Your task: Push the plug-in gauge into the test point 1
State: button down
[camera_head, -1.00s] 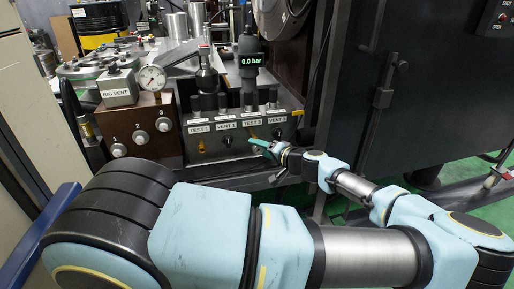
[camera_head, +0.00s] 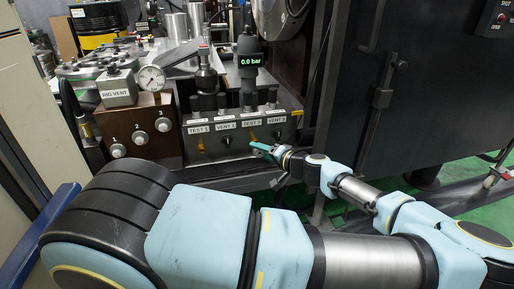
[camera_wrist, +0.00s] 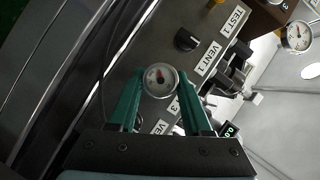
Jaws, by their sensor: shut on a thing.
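In the head view my gripper (camera_head: 262,149) is low in front of the manifold's front face; the gauge cannot be made out there. The TEST 1 label (camera_head: 198,129) is at the left end of the manifold row, with dark fittings above it. In the wrist view the TEST 1 label (camera_wrist: 234,21) is at the upper right, away from the gauge.
The manifold (camera_head: 228,143) has several knobs and labels. A tall gauge with a 0.0 bar display (camera_head: 250,61) stands above it. A dial gauge (camera_head: 151,78) is on the brown box to its left. A large dark door (camera_head: 440,90) stands at the right.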

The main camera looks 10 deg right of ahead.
jog(key=shift+s+d, duration=0.2)
jog(key=shift+s, duration=1.55)
jog(key=c, duration=0.9)
grip_release()
grip_shut()
